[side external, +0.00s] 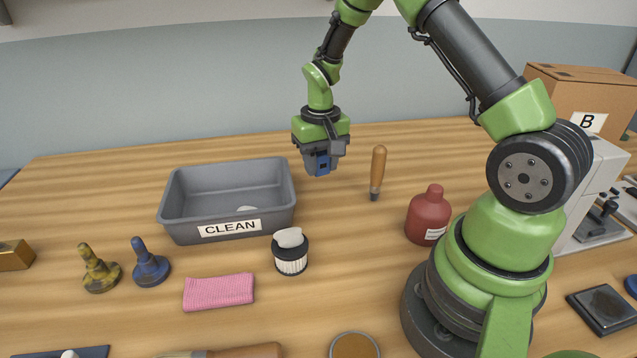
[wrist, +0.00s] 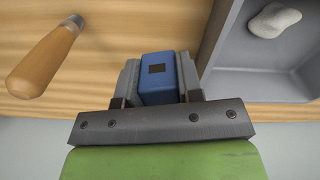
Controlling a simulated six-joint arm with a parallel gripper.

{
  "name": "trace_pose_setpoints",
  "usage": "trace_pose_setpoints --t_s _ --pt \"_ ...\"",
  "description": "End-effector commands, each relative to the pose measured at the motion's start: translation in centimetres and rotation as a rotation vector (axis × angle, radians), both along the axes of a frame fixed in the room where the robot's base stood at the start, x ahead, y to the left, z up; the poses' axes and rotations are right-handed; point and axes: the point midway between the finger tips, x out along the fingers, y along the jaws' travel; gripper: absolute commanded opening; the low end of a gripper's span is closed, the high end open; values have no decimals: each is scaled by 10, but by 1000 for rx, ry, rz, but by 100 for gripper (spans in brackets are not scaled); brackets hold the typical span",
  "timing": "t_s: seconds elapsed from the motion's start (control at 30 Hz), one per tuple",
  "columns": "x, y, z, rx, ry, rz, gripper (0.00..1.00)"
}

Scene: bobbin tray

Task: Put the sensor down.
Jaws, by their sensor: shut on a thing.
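The sensor is a small blue block with a dark square on its face. It shows in the side view (side external: 321,163) and in the wrist view (wrist: 158,72). My gripper (side external: 320,168) is shut on it, with one finger on each side, as the wrist view (wrist: 160,80) shows. The sensor is held in the air above the back of the wooden table, just right of the grey tray marked CLEAN (side external: 177,212). In the wrist view the tray wall (wrist: 212,45) is close beside the gripper.
A whitish lump (wrist: 274,20) lies in the tray. Bare table lies between the tray and the bottle.

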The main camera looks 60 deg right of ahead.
Motion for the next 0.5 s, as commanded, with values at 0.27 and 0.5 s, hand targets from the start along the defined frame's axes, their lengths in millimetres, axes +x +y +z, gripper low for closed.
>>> trace_pose_setpoints --t_s 0.27,0.5 --pt "-11 52 55 -1 -6 248 11" --pt "-38 98 89 -2 -5 508 11"
